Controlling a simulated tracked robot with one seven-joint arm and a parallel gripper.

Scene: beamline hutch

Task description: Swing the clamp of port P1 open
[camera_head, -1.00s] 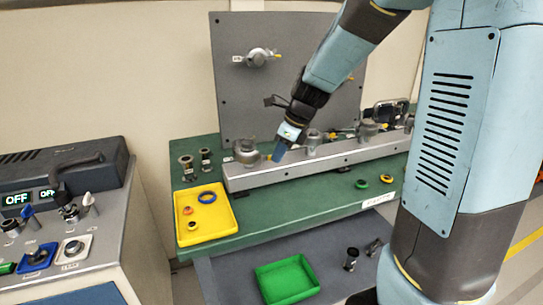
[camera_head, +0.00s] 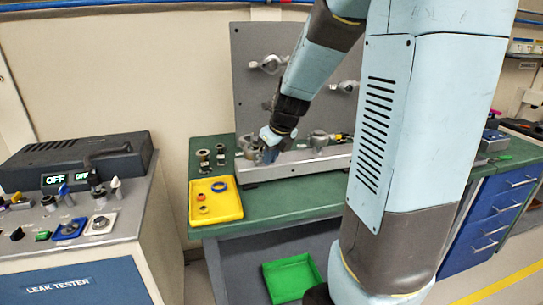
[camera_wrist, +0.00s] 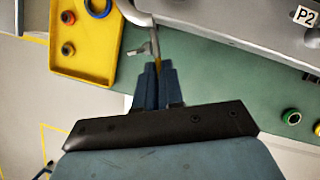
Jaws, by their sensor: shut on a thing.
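The port with its silver clamp, which I take to be P1, stands at the left end of the grey rail (camera_head: 300,168). In the head view its grey body (camera_head: 247,143) shows just left of my gripper (camera_head: 270,155). In the wrist view my blue fingers (camera_wrist: 157,72) are closed together on a thin yellow-tipped clamp lever (camera_wrist: 157,61). A silver wing-nut piece (camera_wrist: 141,49) shows beside the lever. Most of the clamp is cut off at the top of the wrist view, so I cannot tell how far open it is.
A yellow tray (camera_head: 216,202) with rings lies left of the rail on the green bench (camera_head: 215,232). A green tray (camera_head: 291,277) is lower down. The leak tester (camera_head: 65,250) stands at the left.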

